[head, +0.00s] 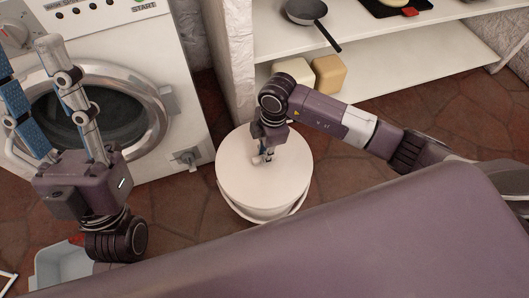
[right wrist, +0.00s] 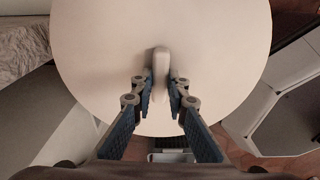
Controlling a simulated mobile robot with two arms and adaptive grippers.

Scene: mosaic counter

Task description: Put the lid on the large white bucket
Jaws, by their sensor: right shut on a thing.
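The round white lid (head: 240,175) covers the top of the large white bucket (head: 248,213) in the head view. A strip of the bucket's wall and its curved bail show below the lid's near edge. I cannot tell whether the lid touches the rim or is slightly above it. My right gripper (head: 267,158) is over the lid and shut on its knob. In the right wrist view the lid (right wrist: 100,60) fills the middle, with its upright knob (right wrist: 161,62) between the fingertips (right wrist: 161,88). My left gripper (head: 32,75) is open and empty, in front of the washing machine.
A washing machine (head: 185,90) stands at the left. White shelves (head: 390,50) behind the bucket hold a pan (head: 306,11) and two blocks (head: 328,74). A pale blue container (head: 62,268) is at the lower left. Stone floor (head: 175,220) is bare left of the bucket.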

